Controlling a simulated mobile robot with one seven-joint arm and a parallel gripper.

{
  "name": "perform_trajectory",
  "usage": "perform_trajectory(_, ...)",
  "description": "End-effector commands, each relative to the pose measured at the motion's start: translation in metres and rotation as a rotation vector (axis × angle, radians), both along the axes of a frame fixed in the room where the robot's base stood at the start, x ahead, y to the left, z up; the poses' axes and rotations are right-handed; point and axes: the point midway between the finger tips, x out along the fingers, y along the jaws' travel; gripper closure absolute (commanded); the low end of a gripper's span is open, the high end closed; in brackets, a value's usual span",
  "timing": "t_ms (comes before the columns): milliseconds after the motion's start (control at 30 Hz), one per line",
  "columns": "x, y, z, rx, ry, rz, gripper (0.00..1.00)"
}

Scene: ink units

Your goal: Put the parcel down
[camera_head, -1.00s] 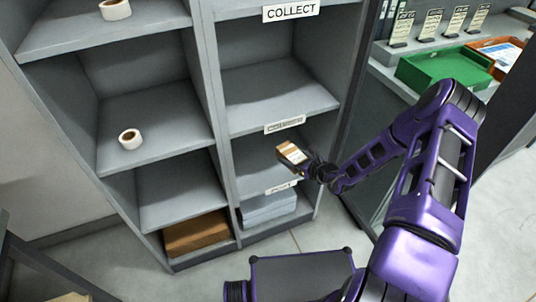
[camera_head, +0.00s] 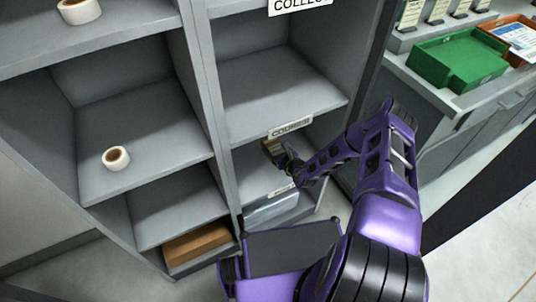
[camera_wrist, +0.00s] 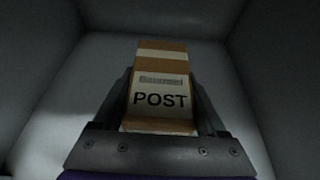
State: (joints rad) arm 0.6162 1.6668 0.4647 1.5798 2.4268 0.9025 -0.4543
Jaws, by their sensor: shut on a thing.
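The parcel (camera_wrist: 161,99) is a small brown box with pale bands and a label reading POST. In the wrist view it sits between the two fingers of my gripper (camera_wrist: 163,110), which is shut on it. In the head view the parcel (camera_head: 269,147) shows small and partly hidden behind my gripper (camera_head: 284,157). Both are inside the shelf compartment (camera_head: 244,176) below the COURIER label (camera_head: 290,128). I cannot tell whether the parcel touches the shelf floor.
Two tape rolls (camera_head: 116,158) (camera_head: 79,11) sit on shelves to the left. A green tray (camera_head: 456,60) is on the counter at right. Compartment walls stand close around my gripper.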

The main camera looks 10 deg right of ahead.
Motion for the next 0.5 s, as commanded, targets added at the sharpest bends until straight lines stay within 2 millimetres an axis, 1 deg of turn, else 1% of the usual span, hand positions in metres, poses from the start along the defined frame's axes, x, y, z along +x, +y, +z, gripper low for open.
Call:
perform_trajectory(33, 0.000, 0.000, -0.015, 0.001, 0.000, 0.000, 0.95)
perform_trajectory(100, 0.000, 0.000, -0.026, 0.001, -0.001, -0.001, 0.95)
perform_trajectory(200, 0.000, 0.000, -0.037, 0.001, -0.002, 0.000, 0.95)
perform_trajectory(367, 0.000, 0.000, -0.048, 0.001, -0.001, 0.000, 0.95)
perform_trajectory(500, 0.000, 0.000, -0.070, 0.000, -0.001, 0.000, 0.95)
